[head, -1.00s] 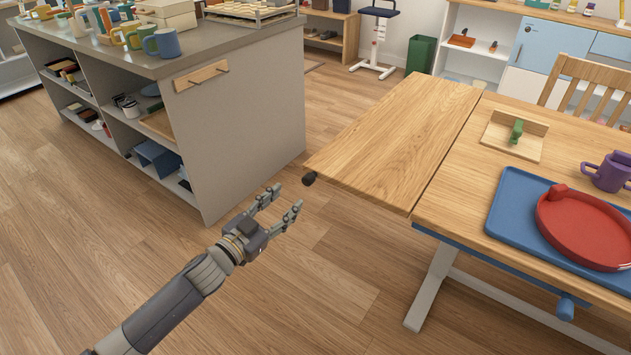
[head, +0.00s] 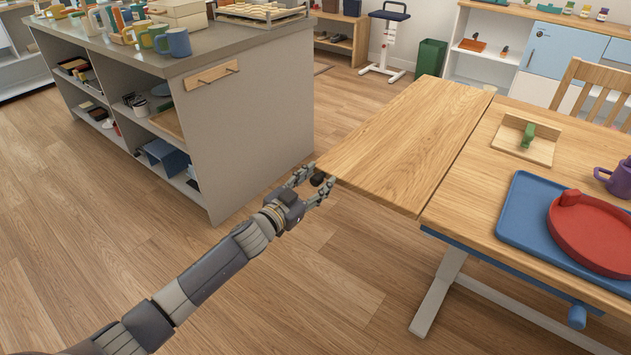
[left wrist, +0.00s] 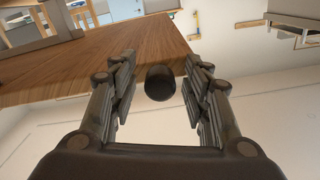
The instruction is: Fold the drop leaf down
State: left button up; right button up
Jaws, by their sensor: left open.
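The drop leaf (head: 408,140) is a wooden panel along the left side of the table. It is raised, about level with the tabletop (head: 485,185). A dark round knob (head: 318,180) sits at the leaf's near left corner; it also shows in the left wrist view (left wrist: 160,82). My left gripper (head: 314,183) is open, with its fingers on either side of the knob. In the left wrist view the gripper (left wrist: 160,90) shows gaps between the fingers and the knob, and the leaf (left wrist: 110,58) lies beyond it. My right gripper is not in view.
A grey shelf counter (head: 255,140) with mugs on top stands to the left. A blue tray (head: 515,215) with a red dish (head: 592,238), a wooden holder (head: 525,150) and a purple mug (head: 620,178) are on the tabletop. Floor below the leaf is clear.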

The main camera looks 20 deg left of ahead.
pick_arm(q)
grip_shut()
jog(key=shift+f, duration=0.1)
